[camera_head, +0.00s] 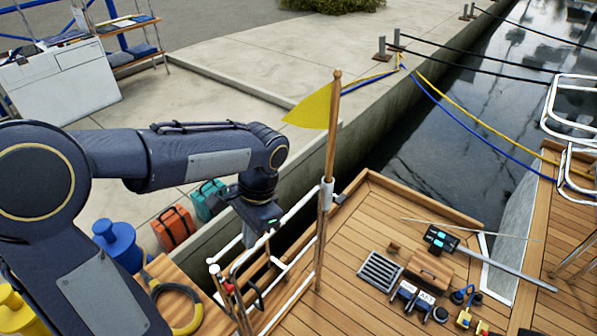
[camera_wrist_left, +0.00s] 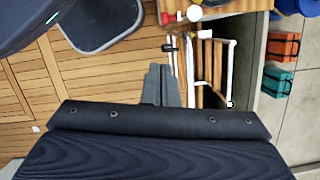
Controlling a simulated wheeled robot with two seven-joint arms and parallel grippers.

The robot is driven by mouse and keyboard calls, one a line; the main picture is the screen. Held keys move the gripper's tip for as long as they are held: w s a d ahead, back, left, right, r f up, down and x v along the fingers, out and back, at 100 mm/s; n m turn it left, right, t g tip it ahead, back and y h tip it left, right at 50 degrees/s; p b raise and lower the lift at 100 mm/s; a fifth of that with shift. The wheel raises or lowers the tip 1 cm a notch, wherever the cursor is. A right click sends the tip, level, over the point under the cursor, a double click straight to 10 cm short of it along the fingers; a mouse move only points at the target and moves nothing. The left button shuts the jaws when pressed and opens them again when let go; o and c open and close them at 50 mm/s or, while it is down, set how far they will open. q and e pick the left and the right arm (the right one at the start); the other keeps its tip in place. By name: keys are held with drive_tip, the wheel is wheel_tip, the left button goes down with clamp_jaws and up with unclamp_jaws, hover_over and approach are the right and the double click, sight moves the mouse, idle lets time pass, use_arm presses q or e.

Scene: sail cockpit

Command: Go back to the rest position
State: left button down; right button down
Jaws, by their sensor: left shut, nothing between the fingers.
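My left arm comes in from the left in the head view, and its gripper (camera_head: 268,238) points down above the white boarding rail (camera_head: 300,222) at the boat's edge. In the left wrist view the two fingers of the left gripper (camera_wrist_left: 161,85) are together with nothing between them. A yellow flag (camera_head: 312,107) on an upright wooden pole (camera_head: 331,160) stands just right of the gripper, apart from it. My right gripper is not in view.
The wooden deck (camera_head: 345,240) holds a grate (camera_head: 380,271), a wooden box (camera_head: 428,271) and a long grey bar (camera_head: 505,271). An orange case (camera_head: 174,227) and a teal case (camera_head: 207,200) stand on the quay. A blue bollard (camera_head: 118,245) is near my arm.

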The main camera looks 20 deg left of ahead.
use_arm(q)
drive_tip(key=s+r+n+t+h, duration=0.3)
drive_tip(key=s+n+t+h, duration=0.2)
drive_tip(key=s+n+t, duration=0.3)
drive_tip(key=s, duration=0.4)
drive_tip(key=shift+d+n, duration=0.3)
drive_tip(key=shift+d, duration=0.1)
idle(0.5)
